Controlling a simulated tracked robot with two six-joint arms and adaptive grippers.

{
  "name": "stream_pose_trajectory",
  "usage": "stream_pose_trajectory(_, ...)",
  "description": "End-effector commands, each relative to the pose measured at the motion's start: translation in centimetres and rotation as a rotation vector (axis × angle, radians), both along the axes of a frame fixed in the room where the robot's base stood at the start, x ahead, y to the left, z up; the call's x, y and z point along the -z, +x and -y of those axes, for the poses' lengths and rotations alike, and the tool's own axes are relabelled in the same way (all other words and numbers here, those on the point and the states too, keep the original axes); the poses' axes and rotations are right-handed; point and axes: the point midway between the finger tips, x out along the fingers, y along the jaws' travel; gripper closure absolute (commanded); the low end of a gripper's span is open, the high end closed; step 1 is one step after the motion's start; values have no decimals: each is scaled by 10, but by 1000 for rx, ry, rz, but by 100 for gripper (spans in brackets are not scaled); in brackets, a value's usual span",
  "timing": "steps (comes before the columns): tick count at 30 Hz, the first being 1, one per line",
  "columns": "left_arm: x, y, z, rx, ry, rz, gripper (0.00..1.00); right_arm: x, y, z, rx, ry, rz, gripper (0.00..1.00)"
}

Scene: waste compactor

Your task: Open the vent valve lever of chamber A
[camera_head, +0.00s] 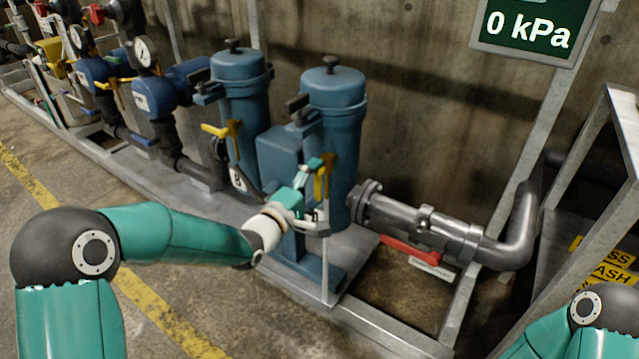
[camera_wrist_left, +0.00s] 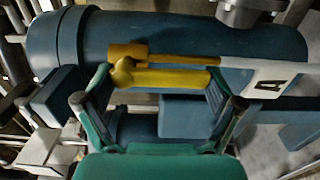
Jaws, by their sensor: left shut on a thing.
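The yellow valve lever (camera_head: 319,184) is in front of the nearer blue cylindrical chamber (camera_head: 336,115). My left gripper (camera_head: 313,192) is at this lever and shut on it. In the left wrist view the yellow lever (camera_wrist_left: 160,78) lies between the two fingers of my left gripper (camera_wrist_left: 160,88), with its long side running across the picture. A white tag marked A (camera_wrist_left: 270,84) sits just right of the lever. The gripper partly hides the lever in the head view. My right arm shows at the lower right, but its gripper is out of view.
A second blue chamber (camera_head: 240,95) with its own yellow lever (camera_head: 218,130) stands to the left. A grey pipe with a red handle (camera_head: 408,250) is to the right. A display (camera_head: 530,30) reads 0 kPa. A metal stand (camera_head: 590,190) is at the right edge.

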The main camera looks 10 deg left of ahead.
Motion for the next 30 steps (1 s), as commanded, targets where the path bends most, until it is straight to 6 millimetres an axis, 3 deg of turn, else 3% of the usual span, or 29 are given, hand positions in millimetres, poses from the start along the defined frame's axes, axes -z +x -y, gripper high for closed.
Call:
stream_pose_trajectory(4,8,-1,-4,-9,-6,-21,70,0,0,0,0,0,0,64)
stream_pose_trajectory(5,8,-1,-4,-9,-5,-22,4,0,0,0,0,0,0,64)
stream_pose_trajectory(6,8,-1,-4,-9,-5,-22,0,0,0,0,0,0,0,64)
stream_pose_trajectory(20,5,-7,-6,-5,-1,-15,0,0,0,0,0,0,0,64)
stream_pose_trajectory(30,5,-61,-31,-9,-2,-14,0,0,0,0,0,0,0,64)
